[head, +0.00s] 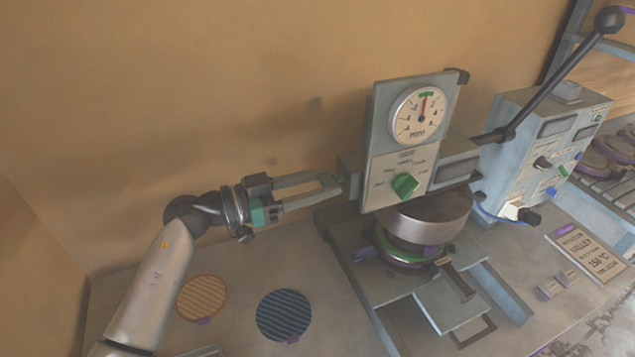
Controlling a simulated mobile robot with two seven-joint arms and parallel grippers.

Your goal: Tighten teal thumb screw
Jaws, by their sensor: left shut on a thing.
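The press (365,180) stands at the middle right. The teal thumb screw (327,179) shows as a small green-teal piece at the left side of the press head, mostly hidden by the fingers. My left gripper (329,184) reaches in from the left, its two fingers shut around the screw. How far the screw is turned in cannot be told. My right gripper is not in view.
The press has a dial gauge (419,115), a green selector knob (405,185) and a long black-knobbed lever (550,85). A blue-grey control box (535,140) stands to the right. Two ribbed discs, tan (202,298) and dark blue (284,314), lie on the bench.

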